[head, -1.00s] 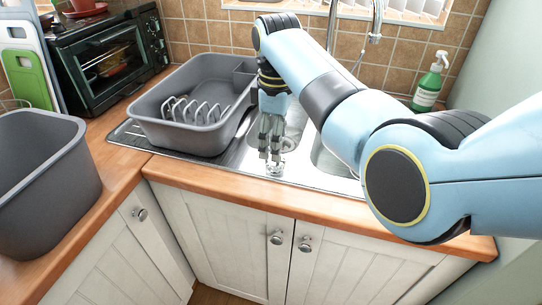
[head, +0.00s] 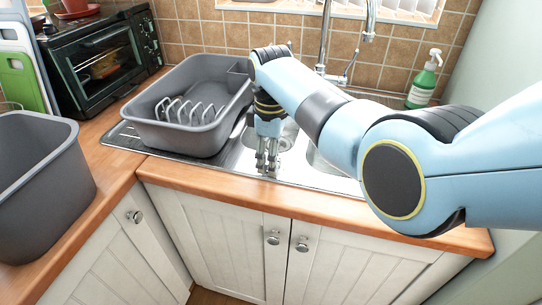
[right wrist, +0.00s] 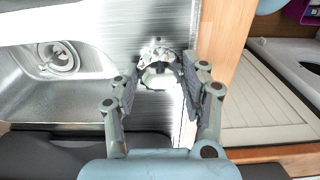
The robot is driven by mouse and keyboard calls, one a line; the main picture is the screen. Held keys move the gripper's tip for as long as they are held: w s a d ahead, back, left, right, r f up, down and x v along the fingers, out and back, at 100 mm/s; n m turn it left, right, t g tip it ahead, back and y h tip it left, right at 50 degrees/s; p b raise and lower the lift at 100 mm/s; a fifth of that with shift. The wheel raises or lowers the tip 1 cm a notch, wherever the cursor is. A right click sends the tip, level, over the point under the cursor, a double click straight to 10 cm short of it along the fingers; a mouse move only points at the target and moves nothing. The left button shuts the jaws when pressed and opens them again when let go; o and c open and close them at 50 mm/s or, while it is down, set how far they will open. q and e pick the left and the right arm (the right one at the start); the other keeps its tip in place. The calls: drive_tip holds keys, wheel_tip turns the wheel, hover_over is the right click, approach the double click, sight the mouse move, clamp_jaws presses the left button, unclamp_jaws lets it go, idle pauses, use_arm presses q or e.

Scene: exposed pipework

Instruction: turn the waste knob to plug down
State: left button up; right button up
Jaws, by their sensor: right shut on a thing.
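The waste knob (right wrist: 158,72) is a small, pale metallic knob on the steel sink's front rim. In the right wrist view it sits between the two fingers of my right gripper (right wrist: 162,82), which is shut on it. In the head view my right gripper (head: 267,166) points down at the sink's front edge and its fingers hide the knob. The round drain (right wrist: 62,60) shows in the sink basin in the right wrist view; I cannot tell whether its plug is up or down. My left gripper is not in view.
A grey dish tub (head: 200,138) with a wire rack stands left of my right gripper. A tap (head: 325,50) and a green soap bottle (head: 424,80) stand behind the sink. A grey bin (head: 40,185) and a toaster oven (head: 104,55) are on the left.

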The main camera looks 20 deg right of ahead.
drive_tip(key=shift+c, duration=1.4)
drive_tip(key=m+p, duration=0.2)
drive_tip(key=m, duration=0.1)
drive_tip(key=shift+r, duration=0.15)
drive_tip(key=m+p, duration=0.1)
drive_tip(key=m, duration=0.3)
drive_tip(key=shift+m+p, duration=0.3)
drive_tip(key=shift+p, duration=0.1)
drive_tip(key=m+p, duration=0.1)
drive_tip(key=m, duration=0.4)
drive_tip(key=shift+m+p, duration=0.35)
drive_tip(key=shift+m, duration=2.35)
